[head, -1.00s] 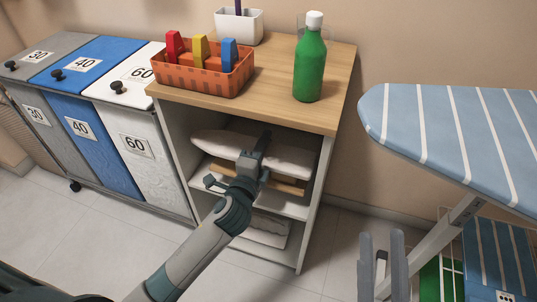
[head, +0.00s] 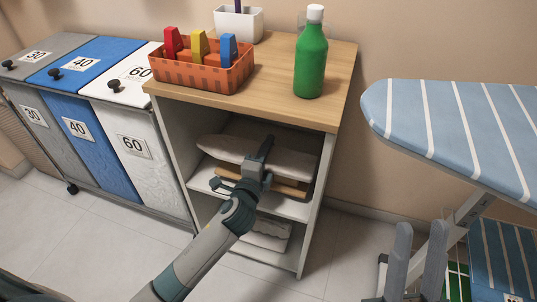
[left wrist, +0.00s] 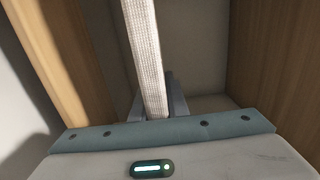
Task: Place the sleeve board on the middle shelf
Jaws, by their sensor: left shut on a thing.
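The sleeve board (head: 290,163) has a white padded top and a wooden base and lies level across the cabinet's middle compartment. Its base is close above or on the middle shelf (head: 293,208); I cannot tell which. My left gripper (head: 262,153) reaches in from the front and is shut on the padded top. In the left wrist view the sleeve board (left wrist: 146,50) shows as a pale fabric strip between the fingers (left wrist: 160,102). My right gripper (head: 421,235) is open and empty at the lower right, its two grey fingers apart.
An orange basket (head: 205,78), a green bottle (head: 310,60) and a white holder (head: 238,22) stand on the cabinet top (head: 275,95). Folded white cloth (head: 268,235) lies on the bottom shelf. Laundry bins (head: 90,125) stand left, a striped ironing board (head: 450,125) right.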

